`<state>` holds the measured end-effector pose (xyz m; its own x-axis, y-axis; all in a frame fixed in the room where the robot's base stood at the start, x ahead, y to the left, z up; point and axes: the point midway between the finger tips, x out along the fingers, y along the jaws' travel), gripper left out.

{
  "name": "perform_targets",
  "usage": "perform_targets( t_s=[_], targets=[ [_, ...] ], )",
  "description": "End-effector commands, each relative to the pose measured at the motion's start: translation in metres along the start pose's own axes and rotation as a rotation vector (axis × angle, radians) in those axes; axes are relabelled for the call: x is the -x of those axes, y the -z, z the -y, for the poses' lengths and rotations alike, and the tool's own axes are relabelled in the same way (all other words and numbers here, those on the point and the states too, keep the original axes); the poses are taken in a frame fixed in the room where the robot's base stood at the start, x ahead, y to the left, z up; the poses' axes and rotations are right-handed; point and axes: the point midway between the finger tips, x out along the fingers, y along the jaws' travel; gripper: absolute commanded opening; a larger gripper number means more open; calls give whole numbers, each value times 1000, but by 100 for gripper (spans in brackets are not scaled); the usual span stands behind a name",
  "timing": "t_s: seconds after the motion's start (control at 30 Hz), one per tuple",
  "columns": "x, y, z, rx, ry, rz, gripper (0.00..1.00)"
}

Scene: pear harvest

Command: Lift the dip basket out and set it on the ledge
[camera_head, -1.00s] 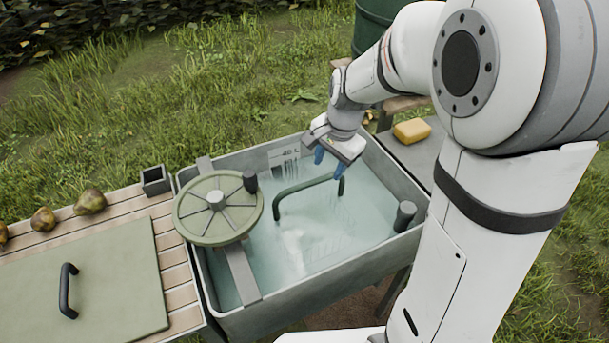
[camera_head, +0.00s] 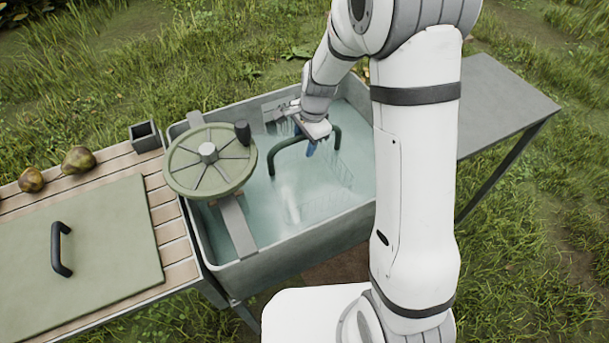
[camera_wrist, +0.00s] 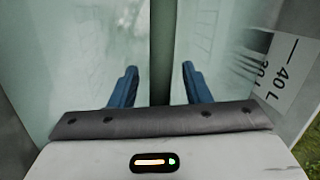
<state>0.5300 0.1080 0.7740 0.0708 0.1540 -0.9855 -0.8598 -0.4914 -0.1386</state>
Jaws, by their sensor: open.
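The dip basket's dark green arched handle (camera_head: 275,156) stands out of the water in the grey tank. Its wire mesh (camera_head: 330,190) shows faintly under the water. My gripper (camera_head: 312,148) is at the top of the handle. In the wrist view my gripper (camera_wrist: 160,86) has its two blue fingers open and apart. The handle (camera_wrist: 161,45) runs as a dark green bar between them, and neither finger is seen touching it. I cannot tell which surface is the ledge; a grey tabletop (camera_head: 500,100) lies right of the tank.
The tank (camera_head: 300,248) has a round green wheel (camera_head: 211,185) with a knob over its left side. Left of it is a slatted bench (camera_head: 165,215) with a green handled board (camera_head: 90,250), pears (camera_head: 78,160) and a small dark box (camera_head: 145,136).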

Motion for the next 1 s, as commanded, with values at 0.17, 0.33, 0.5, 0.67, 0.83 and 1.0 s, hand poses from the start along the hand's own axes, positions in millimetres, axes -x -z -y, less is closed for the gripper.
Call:
perform_targets(
  t_s=[0.17,0.33,0.5,0.67,0.83,1.0],
  targets=[
    [-1,0,0,1,1,0,43],
    [0,0,0,1,1,0,34],
    [0,0,0,1,1,0,20],
    [0,-1,0,1,1,0,6],
    [0,-1,0,2,1,0,0],
    [0,-1,0,2,1,0,0]
  ],
)
